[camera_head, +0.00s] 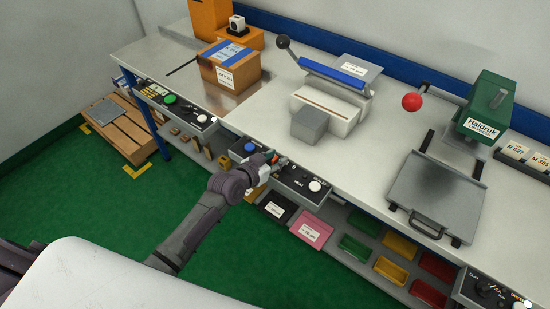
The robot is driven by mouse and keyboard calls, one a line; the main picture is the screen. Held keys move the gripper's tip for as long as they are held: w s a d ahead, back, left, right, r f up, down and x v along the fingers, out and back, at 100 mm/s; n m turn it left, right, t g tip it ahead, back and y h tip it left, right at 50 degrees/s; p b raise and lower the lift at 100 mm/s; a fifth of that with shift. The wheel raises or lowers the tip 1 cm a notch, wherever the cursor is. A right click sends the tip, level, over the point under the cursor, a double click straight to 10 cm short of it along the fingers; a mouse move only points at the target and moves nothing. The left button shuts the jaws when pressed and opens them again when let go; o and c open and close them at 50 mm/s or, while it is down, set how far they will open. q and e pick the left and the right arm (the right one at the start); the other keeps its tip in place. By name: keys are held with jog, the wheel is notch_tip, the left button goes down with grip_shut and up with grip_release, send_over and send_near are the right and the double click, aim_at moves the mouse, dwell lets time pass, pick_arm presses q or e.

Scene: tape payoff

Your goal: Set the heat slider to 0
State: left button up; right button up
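A dark control box (300,186) with what looks like a HEAT label is mounted on the bench's front edge, with a round white knob (314,186) at its right. My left gripper (272,163) is at the left end of this box. A small orange-red piece (283,161) shows at the fingertips; I cannot tell whether it is the slider's handle or whether the fingers touch it. The fingers are too small to tell open from shut. The slider's track and scale cannot be read, and my gripper may hide part of them. My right gripper is not in view.
A box with a blue button (249,147) is just left of my gripper. Above on the bench (262,113) stand a sealer with a blue bar (334,74) and a grey block (309,124). Coloured bins (391,270) sit below. The green floor (95,205) at left is clear.

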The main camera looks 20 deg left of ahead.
aim_at(290, 174)
pick_arm(q)
grip_shut()
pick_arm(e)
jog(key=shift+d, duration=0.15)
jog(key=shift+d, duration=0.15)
pick_arm(q)
jog(key=d+p, duration=0.1)
jog(key=s+d, duration=0.1)
jog(key=d, duration=0.1)
jog(key=d+p, duration=0.1)
jog(key=shift+s+d+r+p, duration=0.1)
jog(key=shift+s+d+p, duration=0.1)
jog(key=shift+s+p, duration=0.15)
jog(key=shift+s+d, duration=0.1)
jog(key=shift+d, duration=0.3)
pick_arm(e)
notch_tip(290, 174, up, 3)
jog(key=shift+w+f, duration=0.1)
pick_arm(q)
jog(key=shift+f, duration=0.2)
